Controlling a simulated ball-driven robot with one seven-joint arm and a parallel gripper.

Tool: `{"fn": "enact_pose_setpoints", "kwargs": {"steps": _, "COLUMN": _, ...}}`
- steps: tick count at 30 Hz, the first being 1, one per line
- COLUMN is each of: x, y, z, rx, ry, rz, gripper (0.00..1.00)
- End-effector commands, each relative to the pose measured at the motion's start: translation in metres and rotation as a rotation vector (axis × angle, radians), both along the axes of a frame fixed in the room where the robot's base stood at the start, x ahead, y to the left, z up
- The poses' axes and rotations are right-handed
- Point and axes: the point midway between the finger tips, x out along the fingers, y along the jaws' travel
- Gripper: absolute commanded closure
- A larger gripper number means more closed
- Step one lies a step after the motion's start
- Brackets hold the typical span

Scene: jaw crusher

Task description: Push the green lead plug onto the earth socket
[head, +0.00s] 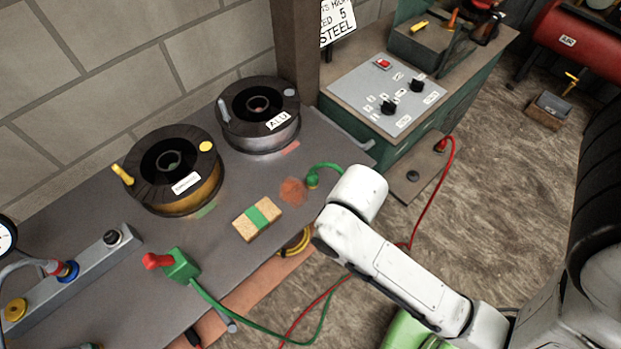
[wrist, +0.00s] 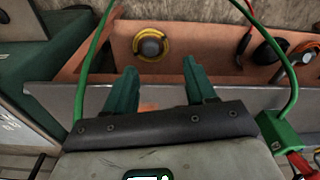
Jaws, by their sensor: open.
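The green lead plug (head: 312,181) shows at the bench's right end in the head view, beside my white wrist link. Its green lead arches behind my arm, hangs below the bench and rises to a green clamp with a red handle (head: 182,266). A dark round fitting (head: 412,176), possibly the earth socket, sits on the low ledge of the green machine, beside the red lead's plug (head: 440,146). My gripper (wrist: 159,64) is open, its two green fingers apart with nothing gripped between them. The head view hides it behind my arm. The wrist view hides the green plug.
Two wire spools (head: 172,170) (head: 259,115) and a tan block with a green band (head: 258,219) stand on the bench (head: 110,200). A yellow coil (wrist: 150,43) lies on the lower shelf. The red lead trails over the floor. Open floor (head: 490,170) lies right of the machine.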

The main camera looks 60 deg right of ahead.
Motion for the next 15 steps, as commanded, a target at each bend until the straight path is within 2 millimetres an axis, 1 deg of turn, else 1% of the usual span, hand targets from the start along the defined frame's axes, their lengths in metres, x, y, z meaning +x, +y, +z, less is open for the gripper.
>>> {"fn": "enact_pose_setpoints", "kwargs": {"steps": 2, "x": 0.026, "y": 0.013, "z": 0.004, "rx": 0.043, "ry": -0.059, "rz": 0.011, "gripper": 0.39}}
{"fn": "enact_pose_setpoints", "kwargs": {"steps": 5, "x": 0.079, "y": 0.035, "z": 0.022, "rx": 0.123, "ry": -0.185, "rz": 0.050, "gripper": 0.39}}
{"fn": "enact_pose_setpoints", "kwargs": {"steps": 6, "x": 0.105, "y": 0.044, "z": 0.034, "rx": 0.155, "ry": -0.250, "rz": 0.073, "gripper": 0.39}}
{"fn": "enact_pose_setpoints", "kwargs": {"steps": 8, "x": 0.145, "y": 0.054, "z": 0.057, "rx": 0.195, "ry": -0.357, "rz": 0.118, "gripper": 0.39}}
{"fn": "enact_pose_setpoints", "kwargs": {"steps": 9, "x": 0.171, "y": 0.058, "z": 0.076, "rx": 0.214, "ry": -0.426, "rz": 0.152, "gripper": 0.39}}
{"fn": "enact_pose_setpoints", "kwargs": {"steps": 11, "x": 0.204, "y": 0.062, "z": 0.104, "rx": 0.232, "ry": -0.524, "rz": 0.211, "gripper": 0.39}}
{"fn": "enact_pose_setpoints", "kwargs": {"steps": 12, "x": 0.224, "y": 0.063, "z": 0.123, "rx": 0.234, "ry": -0.585, "rz": 0.253, "gripper": 0.39}}
{"fn": "enact_pose_setpoints", "kwargs": {"steps": 14, "x": 0.248, "y": 0.062, "z": 0.152, "rx": 0.227, "ry": -0.667, "rz": 0.321, "gripper": 0.39}}
{"fn": "enact_pose_setpoints", "kwargs": {"steps": 15, "x": 0.262, "y": 0.059, "z": 0.169, "rx": 0.216, "ry": -0.714, "rz": 0.367, "gripper": 0.39}}
